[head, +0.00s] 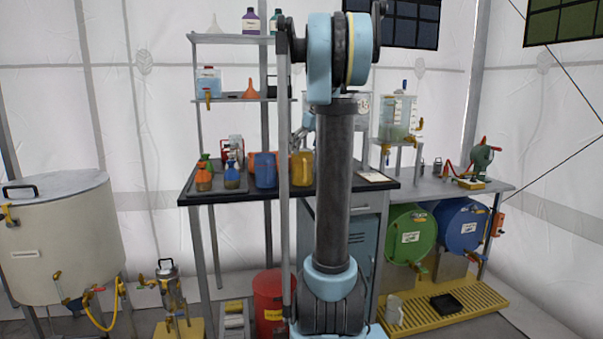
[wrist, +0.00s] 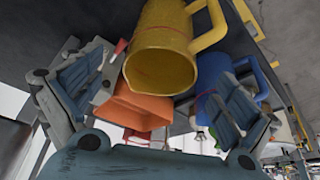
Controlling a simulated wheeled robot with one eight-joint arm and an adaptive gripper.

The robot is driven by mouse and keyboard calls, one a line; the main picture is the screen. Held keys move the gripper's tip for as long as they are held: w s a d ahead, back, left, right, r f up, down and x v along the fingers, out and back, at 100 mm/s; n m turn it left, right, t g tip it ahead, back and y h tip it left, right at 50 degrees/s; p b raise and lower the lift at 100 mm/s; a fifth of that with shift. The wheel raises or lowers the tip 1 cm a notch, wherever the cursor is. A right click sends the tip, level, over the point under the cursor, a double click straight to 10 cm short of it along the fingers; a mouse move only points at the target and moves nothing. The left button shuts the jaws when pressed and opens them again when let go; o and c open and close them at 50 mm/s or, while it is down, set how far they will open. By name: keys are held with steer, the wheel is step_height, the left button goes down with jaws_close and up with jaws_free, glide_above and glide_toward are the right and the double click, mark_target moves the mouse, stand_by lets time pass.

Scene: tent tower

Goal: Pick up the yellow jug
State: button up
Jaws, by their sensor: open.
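The yellow jug (head: 303,168) stands on the dark bench top, partly hidden behind my arm in the head view. In the wrist view the yellow jug (wrist: 165,50) is large at the top centre, with its open mouth towards the camera and its handle at the upper right. My gripper (wrist: 160,88) is open, with one finger on each side of the picture and the jug between and beyond them. I see no clear contact with the jug. In the head view my arm hides most of the gripper.
A blue jug (head: 265,171) stands left of the yellow one, with an orange container (head: 263,156) close behind. Both are close to the fingers in the wrist view. Small bottles (head: 231,176) sit on a tray at the bench's left. A paper board (head: 375,176) lies at the right.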

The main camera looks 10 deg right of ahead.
mark_target(305, 154)
steer(key=shift+x, duration=2.7)
steer(key=shift+s, duration=0.2)
steer(key=c, duration=1.2)
